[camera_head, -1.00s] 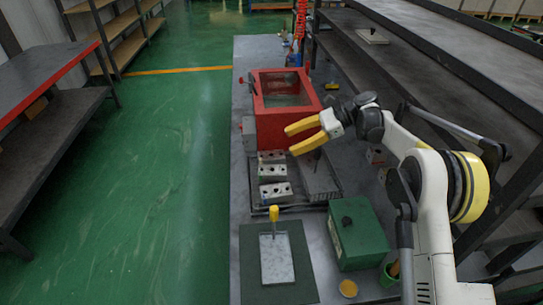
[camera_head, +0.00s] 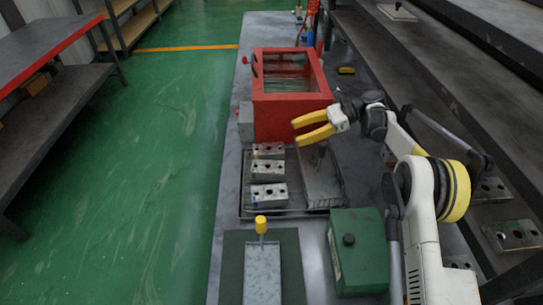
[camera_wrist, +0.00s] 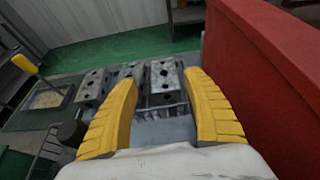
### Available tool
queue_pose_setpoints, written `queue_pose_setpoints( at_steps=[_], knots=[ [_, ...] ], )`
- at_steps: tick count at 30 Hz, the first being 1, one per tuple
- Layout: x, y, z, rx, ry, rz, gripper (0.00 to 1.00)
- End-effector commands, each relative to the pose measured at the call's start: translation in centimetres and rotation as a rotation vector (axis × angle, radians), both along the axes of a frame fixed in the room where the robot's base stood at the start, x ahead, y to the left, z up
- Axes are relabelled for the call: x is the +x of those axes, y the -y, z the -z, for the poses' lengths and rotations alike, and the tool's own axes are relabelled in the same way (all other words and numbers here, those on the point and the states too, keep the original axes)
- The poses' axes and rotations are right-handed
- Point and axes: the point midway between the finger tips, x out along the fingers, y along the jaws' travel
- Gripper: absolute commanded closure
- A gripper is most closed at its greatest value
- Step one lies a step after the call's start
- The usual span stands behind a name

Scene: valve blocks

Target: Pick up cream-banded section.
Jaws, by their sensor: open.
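Three grey valve block sections with dark holes stand in a row in a shallow tray (camera_head: 290,212): a far one (camera_head: 268,150), a middle one (camera_head: 267,169) and a near one (camera_head: 268,195). The near one has a small bluish-green mark at its left end. I cannot make out a cream band on any of them. My gripper (camera_head: 296,131), with yellow fingers, is open and empty above the tray's far right, beside the red box. In the wrist view the block nearest the fingers (camera_wrist: 165,76) shows between and beyond the fingertips (camera_wrist: 165,82).
A red open-topped box (camera_head: 290,118) stands just behind the tray, close to my gripper. A green box (camera_head: 358,252) stands at the near right, and a yellow-topped tool (camera_head: 261,226) at the near left. More blocks (camera_head: 512,236) sit on the right shelf.

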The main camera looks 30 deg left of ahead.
Motion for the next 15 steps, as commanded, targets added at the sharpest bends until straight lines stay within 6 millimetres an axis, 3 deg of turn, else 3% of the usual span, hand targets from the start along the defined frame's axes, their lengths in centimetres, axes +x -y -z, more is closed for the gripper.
queue_pose_setpoints(
  at_steps=[1, 8, 15],
  knots=[
    [0.0, 0.0, 1.4, 0.0, 0.0, 0.001, 0.42],
    [-0.1, -0.3, 3.1, 0.0, 0.0, 0.0, 0.42],
    [-1.8, -3.0, 4.5, 0.0, 0.0, -0.001, 0.42]
  ],
)
